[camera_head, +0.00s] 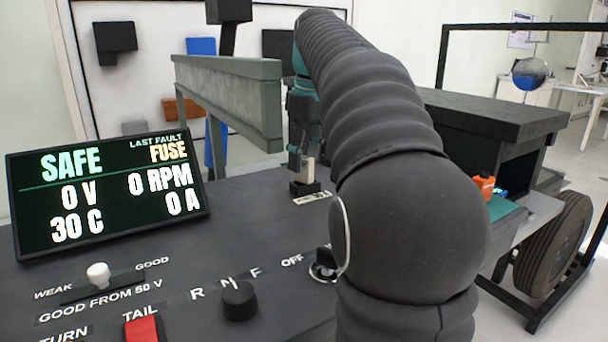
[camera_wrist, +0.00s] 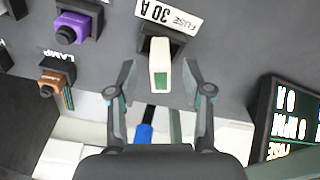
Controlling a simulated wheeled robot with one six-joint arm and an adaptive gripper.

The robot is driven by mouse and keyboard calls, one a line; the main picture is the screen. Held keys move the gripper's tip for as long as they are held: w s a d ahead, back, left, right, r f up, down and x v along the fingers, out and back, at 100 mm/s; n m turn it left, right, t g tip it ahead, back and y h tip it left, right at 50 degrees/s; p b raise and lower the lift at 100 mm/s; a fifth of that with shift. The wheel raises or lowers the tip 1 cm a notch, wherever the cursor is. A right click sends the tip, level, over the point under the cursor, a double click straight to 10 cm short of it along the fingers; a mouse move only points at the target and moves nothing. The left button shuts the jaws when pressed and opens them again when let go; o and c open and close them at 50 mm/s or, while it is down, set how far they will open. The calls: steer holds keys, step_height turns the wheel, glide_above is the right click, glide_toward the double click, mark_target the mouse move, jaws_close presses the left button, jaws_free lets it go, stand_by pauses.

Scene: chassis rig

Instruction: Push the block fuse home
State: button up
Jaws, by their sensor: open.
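The block fuse (camera_wrist: 161,55) is cream with a green patch on its side. It stands upright in a dark holder (camera_wrist: 178,40) beside the "FUSE 30 A" label (camera_wrist: 169,14). In the head view, the fuse (camera_head: 308,171) sticks up out of its black holder (camera_head: 303,188); how deep it sits is unclear. My gripper (camera_wrist: 159,68) is open, with one finger on each side of the fuse and a visible gap on both sides. In the head view my gripper (camera_head: 297,162) points down at the fuse, and my arm hides part of the panel.
A display (camera_head: 105,190) reads SAFE, 0 V and last fault FUSE. A grey beam (camera_head: 235,95) stands behind the panel, close to my gripper. The panel also has a black knob (camera_head: 238,299) and a red switch (camera_head: 142,329). Purple (camera_wrist: 72,28) and orange (camera_wrist: 52,83) connectors sit left of the fuse.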

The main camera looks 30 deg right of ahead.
steer(key=shift+a+f, duration=0.1)
steer(key=shift+f, duration=0.8)
jaws_close()
steer(key=shift+w+r, duration=0.1)
steer(key=shift+r, duration=0.05)
